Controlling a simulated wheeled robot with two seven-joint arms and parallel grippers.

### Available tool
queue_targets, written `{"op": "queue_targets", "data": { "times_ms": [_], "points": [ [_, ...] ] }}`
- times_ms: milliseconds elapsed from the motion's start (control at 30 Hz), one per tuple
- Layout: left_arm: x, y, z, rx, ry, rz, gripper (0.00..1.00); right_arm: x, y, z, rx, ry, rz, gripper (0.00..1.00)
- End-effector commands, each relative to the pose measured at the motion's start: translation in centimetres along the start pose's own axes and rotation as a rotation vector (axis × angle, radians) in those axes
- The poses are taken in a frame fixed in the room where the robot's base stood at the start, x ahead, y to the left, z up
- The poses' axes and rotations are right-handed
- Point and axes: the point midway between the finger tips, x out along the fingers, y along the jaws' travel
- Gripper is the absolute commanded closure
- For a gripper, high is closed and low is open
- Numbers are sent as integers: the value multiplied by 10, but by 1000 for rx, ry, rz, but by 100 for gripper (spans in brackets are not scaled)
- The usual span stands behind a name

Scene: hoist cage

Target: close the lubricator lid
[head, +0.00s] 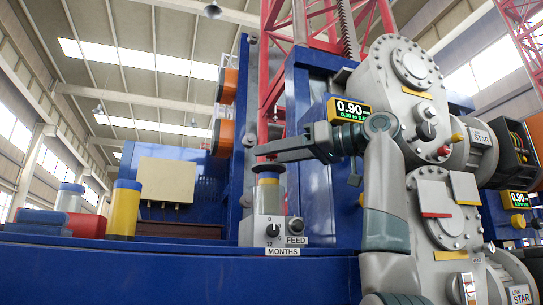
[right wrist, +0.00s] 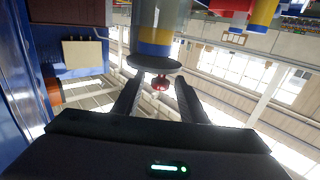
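The lubricator (head: 267,190) stands upright on the blue ledge, a short cylinder with a yellow and a blue band above a box with a dial and a FEED label. A dark round lid (head: 269,168) sits at its top. In the right wrist view the lubricator hangs upside down (right wrist: 156,35), with the dark lid (right wrist: 155,63) at its end and a small red part (right wrist: 160,83) just beyond it. My right gripper (head: 272,154) is level with the lid's top. Its two fingers (right wrist: 160,95) are apart on either side of the red part, with nothing clamped. My left gripper is out of view.
A yellow and blue cylinder (head: 124,208) and red blocks (head: 85,225) stand on the ledge at left. A blue upright (head: 244,115) rises behind the lubricator. Grey gear housings (head: 440,195) and a 0.90 display (head: 350,109) are at right. Space above the ledge at left is open.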

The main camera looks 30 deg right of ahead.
Motion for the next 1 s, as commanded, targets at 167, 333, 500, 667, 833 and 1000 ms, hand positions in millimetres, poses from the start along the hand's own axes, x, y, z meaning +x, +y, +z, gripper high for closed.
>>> {"op": "queue_targets", "data": {
  "times_ms": [167,333,500,667,833,1000],
  "points": [
    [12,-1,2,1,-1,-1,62,-22,0,3,0,3,2,61],
    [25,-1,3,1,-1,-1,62,-53,0,3,0,5,2,61],
    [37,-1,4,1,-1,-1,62,-88,0,3,0,5,2,61],
    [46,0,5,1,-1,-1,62,-120,0,2,-1,5,2,61],
    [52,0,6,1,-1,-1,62,-148,0,1,0,4,1,61],
    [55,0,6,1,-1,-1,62,-163,0,0,0,3,0,61]
  ]
}}
